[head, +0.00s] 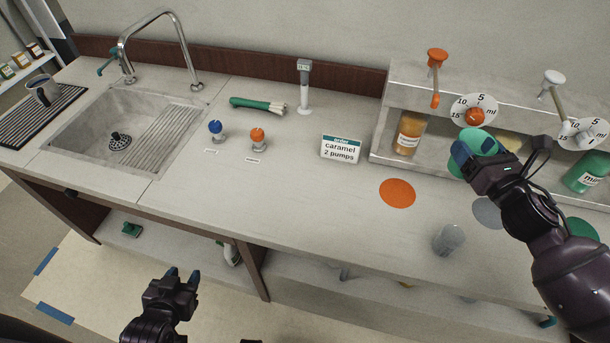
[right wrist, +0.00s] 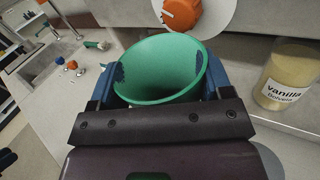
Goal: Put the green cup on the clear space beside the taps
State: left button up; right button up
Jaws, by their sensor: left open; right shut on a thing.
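The green cup (head: 480,139) is in my right gripper (head: 466,152), held above the counter in front of the dispenser shelf. In the right wrist view the cup (right wrist: 160,68) shows its open mouth, with a blue finger on each side of it. My left gripper (head: 182,277) is open and empty, low in front of the counter. The blue tap (head: 216,128) and the orange tap (head: 258,138) stand on the counter right of the sink, with small labels in front. The counter (head: 285,185) right of and in front of the orange tap is bare.
A caramel order sign (head: 341,149), a green-handled brush (head: 257,104) and a grey post (head: 304,88) stand or lie near the taps. An orange disc (head: 397,193) and a grey tumbler (head: 449,239) are further right. The sink (head: 75,130) is at left.

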aim_at(310, 178)
jog(key=j, duration=0.55)
jog(key=i+j, duration=0.15)
jog(key=j, duration=0.95)
